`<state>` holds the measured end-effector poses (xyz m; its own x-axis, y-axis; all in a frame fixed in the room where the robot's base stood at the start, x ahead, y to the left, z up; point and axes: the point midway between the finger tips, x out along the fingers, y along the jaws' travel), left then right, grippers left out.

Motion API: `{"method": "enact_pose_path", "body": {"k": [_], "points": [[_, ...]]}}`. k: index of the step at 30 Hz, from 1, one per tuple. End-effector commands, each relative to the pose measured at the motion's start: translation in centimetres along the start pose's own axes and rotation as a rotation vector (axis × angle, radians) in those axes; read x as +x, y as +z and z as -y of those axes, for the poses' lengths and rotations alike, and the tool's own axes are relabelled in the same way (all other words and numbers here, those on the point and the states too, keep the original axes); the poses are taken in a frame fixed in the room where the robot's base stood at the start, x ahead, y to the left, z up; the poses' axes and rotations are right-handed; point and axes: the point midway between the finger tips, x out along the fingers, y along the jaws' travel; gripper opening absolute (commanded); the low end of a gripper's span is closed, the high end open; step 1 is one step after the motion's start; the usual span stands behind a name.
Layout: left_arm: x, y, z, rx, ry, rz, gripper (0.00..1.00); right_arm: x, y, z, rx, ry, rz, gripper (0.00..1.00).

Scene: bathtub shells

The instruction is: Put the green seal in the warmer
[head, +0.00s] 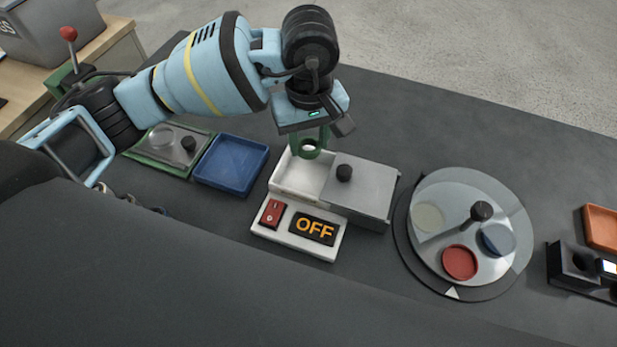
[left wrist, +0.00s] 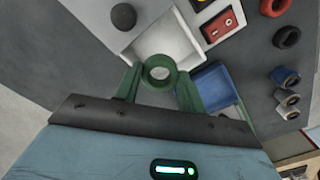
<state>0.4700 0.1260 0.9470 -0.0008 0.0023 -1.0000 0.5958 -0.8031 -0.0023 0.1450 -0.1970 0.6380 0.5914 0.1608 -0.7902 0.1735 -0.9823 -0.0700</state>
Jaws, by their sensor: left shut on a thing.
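The green seal (head: 311,154) is a dark green ring. My left gripper (head: 310,140) is shut on it and holds it over the back part of the warmer's open white compartment. The left wrist view shows the seal (left wrist: 147,73) between the two green fingers (left wrist: 160,80), with the white compartment behind it. The warmer (head: 284,190) is a white box. Its grey lid (head: 372,183) with a black knob sits to the right, leaving the left compartment uncovered. My right gripper is not in view.
A panel with a red switch (head: 271,213) and an "OFF" display (head: 314,228) sits in front of the compartment. A blue tray (head: 232,165) lies to its left, and a round turntable (head: 433,262) to its right. In the left wrist view, several rings (left wrist: 286,37) lie at the right.

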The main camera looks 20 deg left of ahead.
Motion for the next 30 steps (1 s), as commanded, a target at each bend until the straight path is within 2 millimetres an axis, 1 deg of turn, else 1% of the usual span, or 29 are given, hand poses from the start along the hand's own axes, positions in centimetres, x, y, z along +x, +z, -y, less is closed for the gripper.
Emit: {"method": "enact_pose_path", "body": {"k": [5, 8, 12, 15, 18, 23, 25, 30], "points": [[0.5, 0.0, -0.1, -0.005, -0.001, 0.002, 0.18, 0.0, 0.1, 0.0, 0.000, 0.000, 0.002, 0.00], [1.9, 0.0, 0.0, -0.006, -0.004, 0.003, 0.18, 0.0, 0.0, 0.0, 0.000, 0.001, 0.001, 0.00], [4.4, 0.1, 0.0, -0.004, -0.004, 0.003, 0.18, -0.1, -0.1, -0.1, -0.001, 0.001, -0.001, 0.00], [5.6, 0.0, 0.0, -0.004, -0.002, 0.002, 0.18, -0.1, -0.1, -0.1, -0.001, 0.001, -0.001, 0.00], [6.2, 0.0, -0.1, -0.003, 0.000, 0.001, 0.18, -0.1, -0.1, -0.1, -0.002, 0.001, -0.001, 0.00], [6.4, 0.0, -0.1, -0.002, 0.000, 0.001, 0.18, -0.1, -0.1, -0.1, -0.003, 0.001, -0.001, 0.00], [6.8, 0.0, -0.1, -0.002, -0.001, 0.002, 0.18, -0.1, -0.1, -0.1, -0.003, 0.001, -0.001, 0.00], [8.9, 0.1, 0.0, -0.003, -0.002, 0.003, 0.18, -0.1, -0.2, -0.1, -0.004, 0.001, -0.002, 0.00]]}}
